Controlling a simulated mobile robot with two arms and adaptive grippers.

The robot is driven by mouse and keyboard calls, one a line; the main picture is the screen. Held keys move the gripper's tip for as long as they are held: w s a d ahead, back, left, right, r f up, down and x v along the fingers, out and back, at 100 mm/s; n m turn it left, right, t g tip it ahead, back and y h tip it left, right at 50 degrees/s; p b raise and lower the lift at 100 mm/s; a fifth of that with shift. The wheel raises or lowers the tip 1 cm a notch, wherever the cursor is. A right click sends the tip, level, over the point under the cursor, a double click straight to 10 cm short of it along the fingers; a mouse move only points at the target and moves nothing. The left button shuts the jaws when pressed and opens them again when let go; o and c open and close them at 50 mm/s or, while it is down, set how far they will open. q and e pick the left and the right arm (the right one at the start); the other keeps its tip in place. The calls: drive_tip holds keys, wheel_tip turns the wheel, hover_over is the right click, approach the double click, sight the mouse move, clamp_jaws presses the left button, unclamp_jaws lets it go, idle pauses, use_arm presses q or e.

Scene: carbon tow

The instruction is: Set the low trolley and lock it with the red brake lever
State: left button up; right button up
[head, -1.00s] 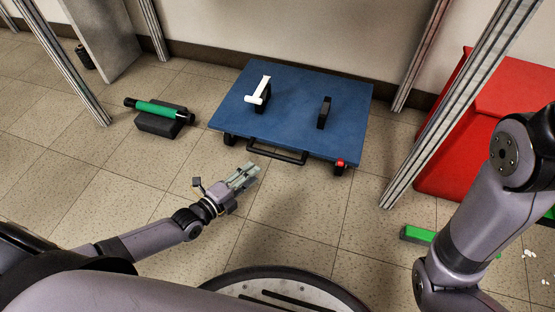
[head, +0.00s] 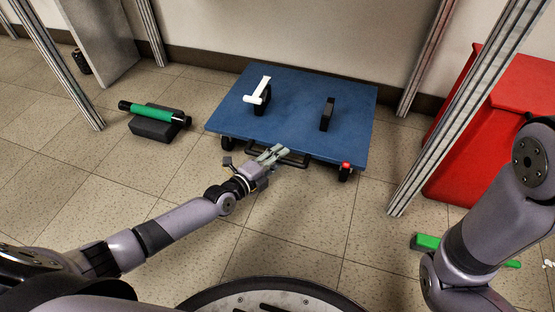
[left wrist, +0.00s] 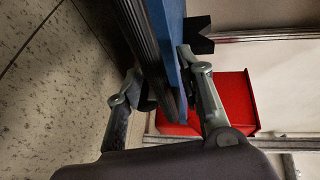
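The low trolley (head: 285,105) has a flat blue deck, black castors and a black handle (head: 300,162) on its near edge. The red brake lever (head: 346,165) is at the near right corner, above a castor. My left gripper (head: 274,154) is at the left part of the handle. In the left wrist view its open fingers (left wrist: 160,85) stand on either side of a black ribbed bar and the blue deck edge (left wrist: 172,30). Contact cannot be told. My right arm shows at the right, but its gripper is out of view.
A white roll on a black holder (head: 258,92) and a black upright block (head: 327,114) are on the deck. A green roller on a black block (head: 153,127) lies left. Metal posts (head: 465,100) and a red bin (head: 485,140) stand right.

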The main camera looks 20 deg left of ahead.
use_arm(q)
drive_tip(key=shift+c, duration=0.5)
clamp_jaws()
